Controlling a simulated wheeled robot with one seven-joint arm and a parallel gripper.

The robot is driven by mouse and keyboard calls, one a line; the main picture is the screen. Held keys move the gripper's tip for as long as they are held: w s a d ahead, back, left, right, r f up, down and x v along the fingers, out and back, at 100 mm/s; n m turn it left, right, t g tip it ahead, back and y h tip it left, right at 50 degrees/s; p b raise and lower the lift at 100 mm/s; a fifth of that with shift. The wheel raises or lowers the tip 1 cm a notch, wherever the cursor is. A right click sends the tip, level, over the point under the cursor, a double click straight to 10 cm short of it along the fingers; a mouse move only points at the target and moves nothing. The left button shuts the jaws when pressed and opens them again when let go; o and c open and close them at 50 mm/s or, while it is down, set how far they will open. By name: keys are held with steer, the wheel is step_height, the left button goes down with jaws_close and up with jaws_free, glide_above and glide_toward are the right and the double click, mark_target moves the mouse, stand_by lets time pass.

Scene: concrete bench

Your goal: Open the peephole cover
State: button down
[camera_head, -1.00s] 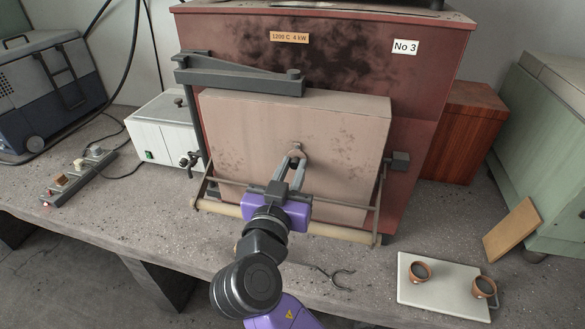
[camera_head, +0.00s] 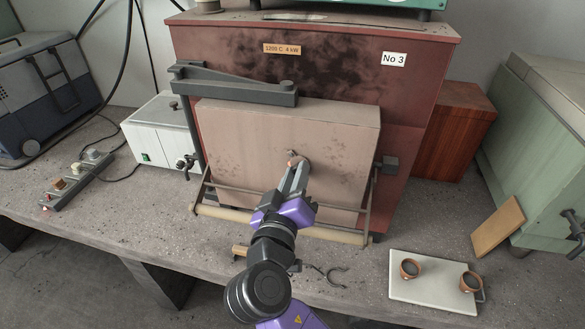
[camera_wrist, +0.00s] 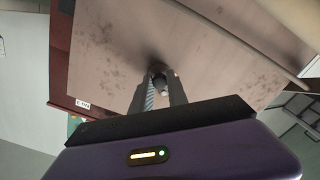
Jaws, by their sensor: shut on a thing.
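The peephole cover (camera_head: 293,157) is a small piece on the front of the furnace's pale, soot-stained door (camera_head: 235,140). My fingertips mostly hide it. My gripper (camera_head: 297,167), with a purple body and grey fingers, reaches up to it and is shut on it. The wrist view shows a small dark rounded part of the cover (camera_wrist: 159,80) between the two fingers (camera_wrist: 158,92), close against the door. How much of the peephole is uncovered is hidden behind the fingers.
A grey hinge arm (camera_head: 235,85) crosses the door top, and a wooden bar (camera_head: 335,235) runs below. A metal hook (camera_head: 333,277) lies in front. A white tray (camera_head: 430,297) with two small cups lies right. A white box (camera_head: 157,135) stands left.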

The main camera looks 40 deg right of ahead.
steer(key=shift+s+d+r+n+p, duration=0.15)
steer(key=shift+r+n+p, duration=0.2)
steer(key=shift+n+p, duration=0.9)
steer(key=shift+s+d+r+n+p, duration=0.15)
steer(key=shift+r+n+p, duration=0.15)
steer(key=shift+n+p, duration=1)
steer(key=shift+s+r+n+p, duration=0.15)
steer(key=shift+r+n+p, duration=0.2)
steer(key=shift+n+p, duration=0.9)
steer(key=shift+n, duration=0.5)
steer(key=c, duration=1.3)
jaws_free()
steer(key=b+v, duration=0.2)
steer(key=v, duration=0.5)
steer(key=shift+s+a+b, duration=0.25)
steer(key=shift+a+b, duration=0.05)
